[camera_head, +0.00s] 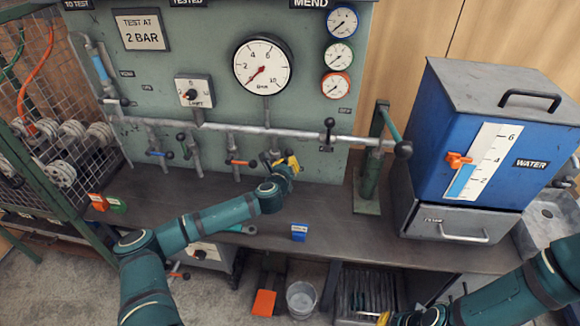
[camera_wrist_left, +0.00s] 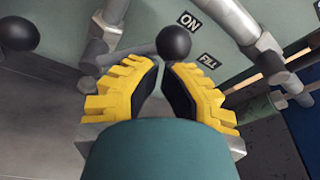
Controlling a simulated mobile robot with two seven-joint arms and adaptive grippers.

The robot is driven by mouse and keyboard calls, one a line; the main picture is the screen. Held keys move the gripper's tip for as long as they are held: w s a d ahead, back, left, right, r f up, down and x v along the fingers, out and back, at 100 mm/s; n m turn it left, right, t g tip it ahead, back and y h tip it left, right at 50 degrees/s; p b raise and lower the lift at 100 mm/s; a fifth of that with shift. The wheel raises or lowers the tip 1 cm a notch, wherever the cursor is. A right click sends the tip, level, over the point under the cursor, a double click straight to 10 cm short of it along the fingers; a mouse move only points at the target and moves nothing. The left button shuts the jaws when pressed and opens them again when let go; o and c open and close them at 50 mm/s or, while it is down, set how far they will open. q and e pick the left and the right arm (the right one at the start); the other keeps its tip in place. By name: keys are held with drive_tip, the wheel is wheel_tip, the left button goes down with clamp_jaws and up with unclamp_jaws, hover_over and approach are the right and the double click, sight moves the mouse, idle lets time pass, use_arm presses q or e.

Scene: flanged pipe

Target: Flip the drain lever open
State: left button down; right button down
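My left gripper (camera_head: 290,163), with yellow fingers, is at the pipe front, right of the orange-handled lever (camera_head: 240,163). In the left wrist view its fingertips (camera_wrist_left: 160,64) nearly meet, with nothing visible held. A black ball knob (camera_wrist_left: 174,43) on a grey lever sits just beyond the tips; I cannot tell whether they touch. I see no readable drain label, so I cannot tell which lever is the drain lever. My right gripper (camera_head: 384,318) shows only a yellow bit at the bottom edge.
A blue water tank (camera_head: 455,135) stands at the right. A hand pump (camera_head: 369,180) with a ball-ended handle stands left of it. A blue lever (camera_head: 157,153) is further left on the pipe. A small blue box (camera_head: 299,232) sits at the bench (camera_head: 340,235) front.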

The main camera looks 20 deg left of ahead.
use_arm(q)
drive_tip(key=shift+s+a+r+n, duration=0.2)
drive_tip(key=shift+a+r+n, duration=0.4)
drive_tip(key=shift+a+r, duration=0.2)
use_arm(e)
drive_tip(key=shift+r, duration=0.2)
use_arm(q)
drive_tip(key=shift+a, duration=0.1)
drive_tip(key=shift+s+a+r+p, duration=0.1)
drive_tip(key=shift+a+r+p, duration=0.15)
drive_tip(key=shift+a+p, duration=0.1)
use_arm(e)
drive_tip(key=shift+r, duration=0.1)
idle(0.7)
use_arm(q)
drive_tip(key=shift+f+h, duration=0.2)
drive_tip(key=shift+h, duration=0.1)
use_arm(e)
drive_tip(key=shift+s, duration=0.1)
idle(0.4)
